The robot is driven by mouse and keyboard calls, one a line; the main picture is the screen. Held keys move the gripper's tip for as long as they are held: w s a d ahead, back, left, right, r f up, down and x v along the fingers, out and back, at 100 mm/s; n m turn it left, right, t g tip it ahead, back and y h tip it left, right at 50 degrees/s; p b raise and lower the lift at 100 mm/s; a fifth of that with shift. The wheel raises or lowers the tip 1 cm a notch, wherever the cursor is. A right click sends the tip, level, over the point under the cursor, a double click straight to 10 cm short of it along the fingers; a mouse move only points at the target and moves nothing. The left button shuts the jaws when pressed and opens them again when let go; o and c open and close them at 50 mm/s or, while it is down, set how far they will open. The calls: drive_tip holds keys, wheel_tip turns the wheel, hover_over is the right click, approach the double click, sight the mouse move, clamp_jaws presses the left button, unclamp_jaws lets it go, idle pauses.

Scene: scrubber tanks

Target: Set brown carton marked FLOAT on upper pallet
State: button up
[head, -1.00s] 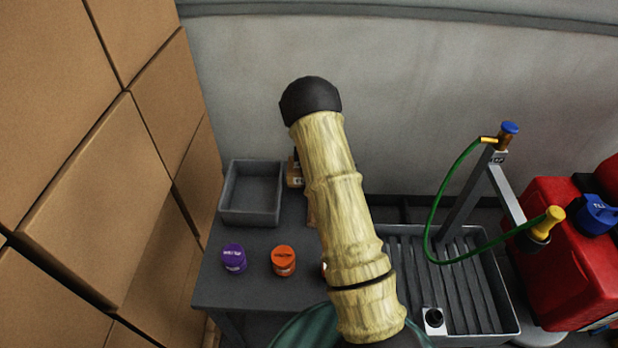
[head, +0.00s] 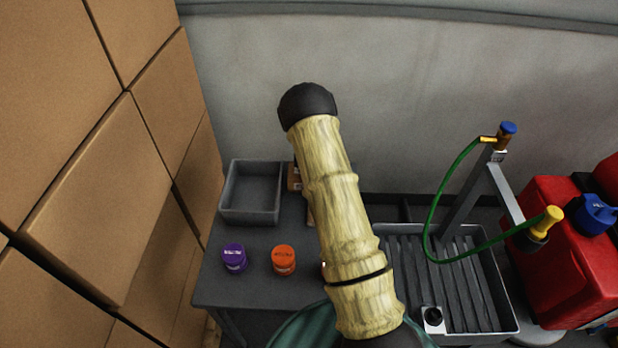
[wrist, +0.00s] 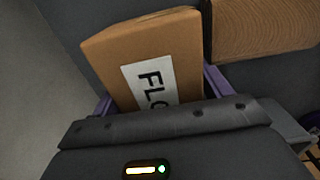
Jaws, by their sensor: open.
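The brown carton (wrist: 150,60) has a white label reading "FLO", the rest of it cut off by my gripper body. My gripper (wrist: 160,92) is open, with a purple finger on each side of the carton; I cannot tell whether they touch it. In the head view my arm hides the gripper. A brown box (head: 295,178) on the grey table shows partly behind my arm; I cannot tell whether it is the same carton. I cannot make out an upper pallet in either view.
A brown ridged block (wrist: 262,28) lies close beside the carton. On the table (head: 255,293) are a grey bin (head: 250,218), a purple jar (head: 234,258) and an orange jar (head: 284,260). Large stacked cartons (head: 100,200) stand left. A ribbed tray (head: 465,310) and red container (head: 560,265) are right.

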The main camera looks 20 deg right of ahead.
wheel_tip(320, 180, up, 11)
drive_tip(key=shift+r+b, duration=0.1)
drive_tip(key=shift+b, duration=0.9)
drive_tip(key=shift+r, duration=0.45)
drive_tip(key=shift+s, duration=0.1)
drive_tip(key=s+a+r+m+t, duration=0.1)
drive_tip(key=s+a+r+m, duration=0.1)
drive_tip(key=s, duration=0.7)
drive_tip(key=s+a+r+m, duration=0.2)
drive_tip(key=s+a+m, duration=0.3)
drive_tip(key=s+m, duration=0.2)
drive_tip(key=s+a+r+m+t, duration=0.1)
drive_tip(key=s+a+r+m, duration=0.2)
drive_tip(key=s, duration=0.9)
drive_tip(key=shift+a+m+t, duration=0.3)
drive_tip(key=shift+m, duration=0.4)
drive_tip(key=shift+c, duration=0.3)
